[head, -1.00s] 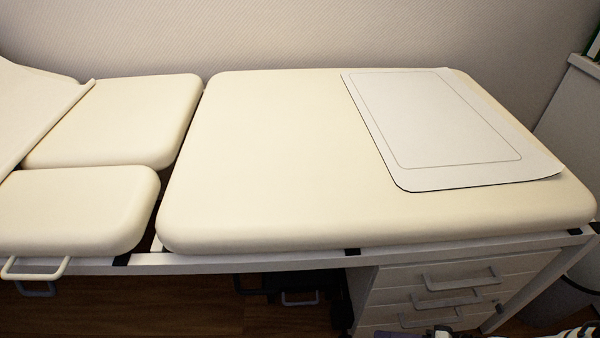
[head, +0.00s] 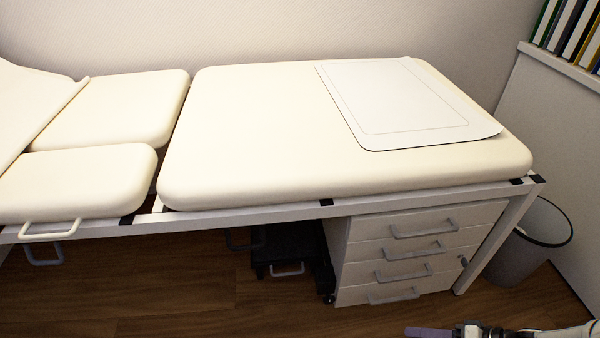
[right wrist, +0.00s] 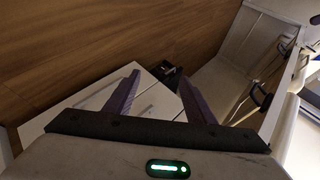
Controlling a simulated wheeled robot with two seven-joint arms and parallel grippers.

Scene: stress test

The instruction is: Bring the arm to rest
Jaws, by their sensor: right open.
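My right gripper (right wrist: 155,95) is open in the right wrist view, its two purple fingers apart with nothing between them. In the head view a part of my right gripper and arm (head: 470,331) shows at the bottom right edge, above the wooden floor and in front of the drawer cabinet. My left gripper is in neither view.
A cream examination table (head: 270,130) with a white mat (head: 400,100) stands ahead. A white drawer cabinet (head: 375,258) with several handles is under it. A waste bin (head: 535,240) stands at the right, below a shelf of binders (head: 570,28). Wooden floor (head: 190,290) is clear at the front.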

